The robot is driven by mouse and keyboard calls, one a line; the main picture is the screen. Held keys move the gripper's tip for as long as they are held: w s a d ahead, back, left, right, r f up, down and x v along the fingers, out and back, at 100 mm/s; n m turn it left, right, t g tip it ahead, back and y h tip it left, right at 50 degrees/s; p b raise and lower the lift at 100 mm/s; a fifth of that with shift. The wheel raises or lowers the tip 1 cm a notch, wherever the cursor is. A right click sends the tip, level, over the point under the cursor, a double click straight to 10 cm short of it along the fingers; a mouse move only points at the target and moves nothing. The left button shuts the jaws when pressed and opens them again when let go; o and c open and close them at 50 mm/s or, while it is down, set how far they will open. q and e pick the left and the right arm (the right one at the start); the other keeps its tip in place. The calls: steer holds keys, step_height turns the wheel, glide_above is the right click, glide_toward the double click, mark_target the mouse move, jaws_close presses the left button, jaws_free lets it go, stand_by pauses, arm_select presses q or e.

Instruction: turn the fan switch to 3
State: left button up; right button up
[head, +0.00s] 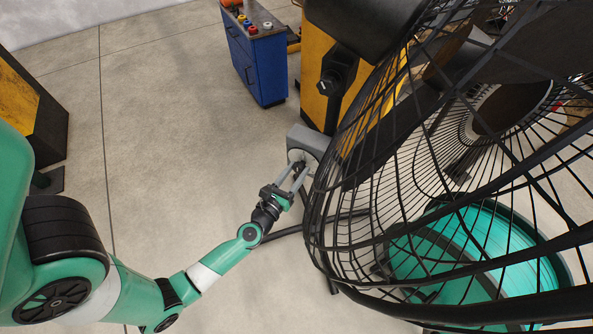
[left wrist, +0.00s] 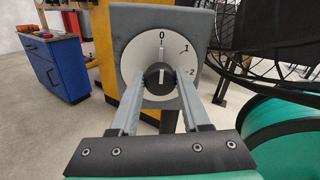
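A grey switch box (left wrist: 196,22) carries a round white dial (left wrist: 135,55) with 0 at the top and 1 and 2 down the right side. The black knob (left wrist: 160,78) at its centre has a white mark pointing up to 0. My left gripper (head: 296,168) is at the box, and its fingers stand apart on either side of the knob in the left wrist view (left wrist: 160,85). I cannot tell whether they touch it. The right finger covers the dial's lower right, so no 3 shows. The black fan cage (head: 400,190) is right of the gripper. My right gripper is not in view.
A blue cabinet (head: 262,68) with small coloured items on top stands behind the switch. A yellow and black cabinet (head: 310,65) is near the fan. A teal round object (head: 480,250) shows through the cage.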

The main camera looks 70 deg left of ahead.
arm_select(q)
jaws_close()
